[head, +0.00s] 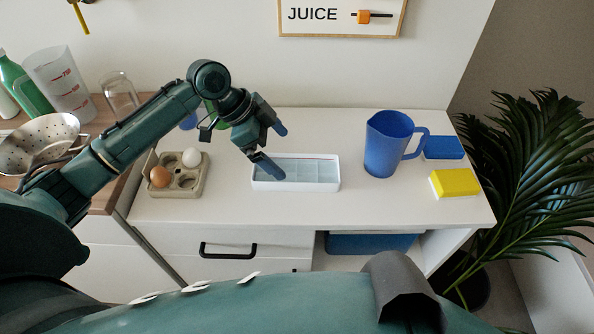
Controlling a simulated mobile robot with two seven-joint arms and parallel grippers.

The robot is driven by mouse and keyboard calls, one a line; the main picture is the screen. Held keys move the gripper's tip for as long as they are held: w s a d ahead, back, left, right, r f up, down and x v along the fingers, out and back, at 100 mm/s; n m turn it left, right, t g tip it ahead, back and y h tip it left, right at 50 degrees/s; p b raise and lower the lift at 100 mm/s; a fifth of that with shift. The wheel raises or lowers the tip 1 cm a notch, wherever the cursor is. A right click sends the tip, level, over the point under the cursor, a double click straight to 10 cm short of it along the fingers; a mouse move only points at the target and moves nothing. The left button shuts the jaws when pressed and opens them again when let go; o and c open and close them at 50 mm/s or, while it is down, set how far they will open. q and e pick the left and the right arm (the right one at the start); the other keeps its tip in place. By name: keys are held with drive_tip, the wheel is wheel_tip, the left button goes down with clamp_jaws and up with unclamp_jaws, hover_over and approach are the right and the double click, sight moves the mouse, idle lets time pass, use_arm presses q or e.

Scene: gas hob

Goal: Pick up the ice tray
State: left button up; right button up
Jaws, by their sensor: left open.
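The ice tray (296,185) is a white rectangular tray with pale blue compartments. It lies flat on the white counter, near its middle. My left gripper (274,148) is open, with its blue-tipped fingers spread. One finger appears over the tray's left end in the picture; I cannot tell whether it touches the tray. The other finger is higher up, behind the tray's left part. Nothing is held between the fingers. My right gripper is not in view.
An egg holder (187,184) with two eggs stands left of the tray. A blue jug (386,148), a blue block (443,147) and a yellow sponge-like block (455,184) stand to the right. A metal colander (38,146) is at far left. The counter's front strip is clear.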

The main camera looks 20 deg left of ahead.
sight(304, 176)
use_arm(q)
drive_tip(key=x, duration=0.7)
drive_tip(key=shift+s+f, duration=0.1)
drive_tip(key=shift+f, duration=0.15)
drive_tip(key=shift+c, duration=0.2)
drive_tip(key=shift+r, duration=0.1)
drive_tip(key=c, duration=1.2)
